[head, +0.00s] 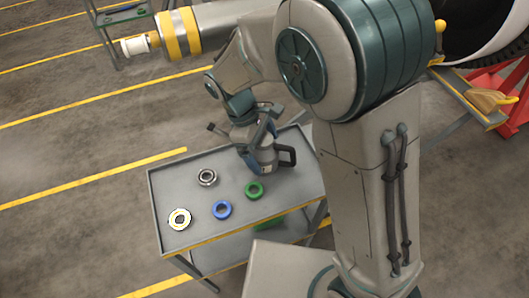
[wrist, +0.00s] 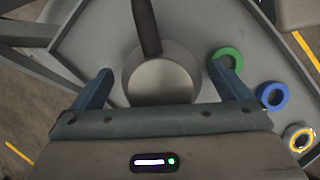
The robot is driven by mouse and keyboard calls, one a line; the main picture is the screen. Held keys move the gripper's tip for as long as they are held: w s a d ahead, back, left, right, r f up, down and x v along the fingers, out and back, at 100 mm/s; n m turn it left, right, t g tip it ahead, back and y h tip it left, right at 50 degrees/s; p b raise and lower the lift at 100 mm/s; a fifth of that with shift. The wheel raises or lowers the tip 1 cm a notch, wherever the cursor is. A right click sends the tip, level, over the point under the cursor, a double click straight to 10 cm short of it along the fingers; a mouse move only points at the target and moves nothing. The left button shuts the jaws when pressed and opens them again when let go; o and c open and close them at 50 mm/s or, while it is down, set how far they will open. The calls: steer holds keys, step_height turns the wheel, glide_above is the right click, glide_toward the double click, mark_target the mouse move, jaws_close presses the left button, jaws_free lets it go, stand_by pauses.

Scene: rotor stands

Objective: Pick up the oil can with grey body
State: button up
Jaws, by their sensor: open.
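The grey-bodied oil can (head: 268,153) stands near the far end of the grey cart's top, partly hidden by my gripper. A dark loop handle (head: 288,157) sticks out on its right. In the wrist view its round grey body (wrist: 160,78) lies between my two blue fingers, with a dark bar, handle or spout, running up from it. My gripper (wrist: 158,88) is open, one finger on each side of the can, with gaps visible. In the head view my gripper (head: 258,164) is down over the can. I cannot tell whether it touches.
On the cart top (head: 188,190) lie a green ring (head: 254,190), a blue ring (head: 222,209), a dark metallic ring (head: 207,177) and a white-yellow ring (head: 179,219). A red stand (head: 510,110) is at the right. Open floor lies left of the cart.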

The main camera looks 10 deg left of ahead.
mark_target(264, 138)
steer(key=shift+d+f, duration=0.2)
steer(key=shift+f, duration=0.15)
steer(key=c, duration=1.3)
steer(key=shift+r, duration=0.1)
step_height(264, 138, up, 4)
steer(key=shift+r+p, duration=0.2)
steer(key=shift+p, duration=0.15)
steer(key=s+d+r, duration=0.4)
steer(key=s+d, duration=0.1)
steer(key=s+d+r, duration=0.2)
steer(key=s+d, duration=0.1)
steer(key=shift+s+d+r, duration=0.1)
steer(key=shift+d+r, duration=0.05)
steer(key=shift+r, duration=0.1)
steer(key=shift+o, duration=1.2)
steer(key=c, duration=0.5)
steer(key=shift+r+p, duration=2)
steer(key=shift+p, duration=0.2)
